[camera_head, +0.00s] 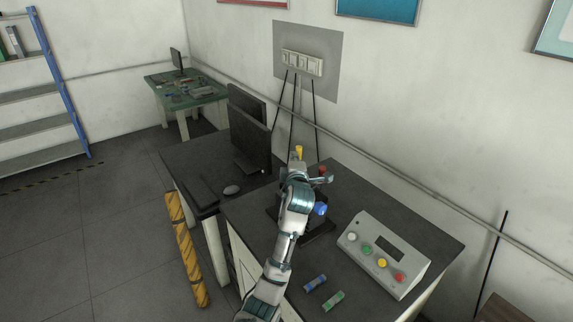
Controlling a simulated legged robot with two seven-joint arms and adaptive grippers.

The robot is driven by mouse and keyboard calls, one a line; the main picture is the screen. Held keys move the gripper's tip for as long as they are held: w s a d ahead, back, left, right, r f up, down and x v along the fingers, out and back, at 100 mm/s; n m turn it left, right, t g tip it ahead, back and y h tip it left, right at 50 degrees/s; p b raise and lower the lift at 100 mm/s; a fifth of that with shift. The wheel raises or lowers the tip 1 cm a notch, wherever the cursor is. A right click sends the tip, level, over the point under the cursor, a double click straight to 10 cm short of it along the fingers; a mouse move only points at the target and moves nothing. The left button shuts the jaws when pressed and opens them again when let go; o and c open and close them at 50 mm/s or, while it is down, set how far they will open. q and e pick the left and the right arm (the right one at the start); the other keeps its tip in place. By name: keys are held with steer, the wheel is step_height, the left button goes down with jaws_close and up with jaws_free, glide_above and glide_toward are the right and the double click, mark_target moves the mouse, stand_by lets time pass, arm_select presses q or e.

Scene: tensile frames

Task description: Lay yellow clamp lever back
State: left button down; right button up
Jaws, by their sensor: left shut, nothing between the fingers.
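My left arm reaches up over the dark table, and my left gripper (300,176) is shut and empty. It is in front of a dark tensile frame and hides most of it. The yellow clamp lever (298,151) sticks up just beyond the gripper. I cannot tell whether they touch. A red part (322,169) and a blue part (320,209) of the frame show to the right of my gripper and wrist. The frame's black base (320,231) shows below the blue part. My right gripper is not in view.
A control box (375,262) with white, green, yellow and red buttons stands to the right. A monitor (250,135) and mouse (232,190) are on the left table. A wall is behind.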

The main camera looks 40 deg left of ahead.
arm_select(q)
steer(key=shift+w+d+r+m+g+p, duration=0.1)
steer(key=shift+w+d+m, duration=0.1)
steer(key=shift+w, duration=0.35)
steer(key=shift+w+d+r+m+g+p, duration=0.1)
steer(key=shift+w+d, duration=0.1)
steer(key=shift+w, duration=0.3)
steer(key=shift+w+d+r+m+g+p, duration=0.1)
steer(key=shift+w+d, duration=0.1)
steer(key=shift+w, duration=0.5)
steer(key=shift+a, duration=0.1)
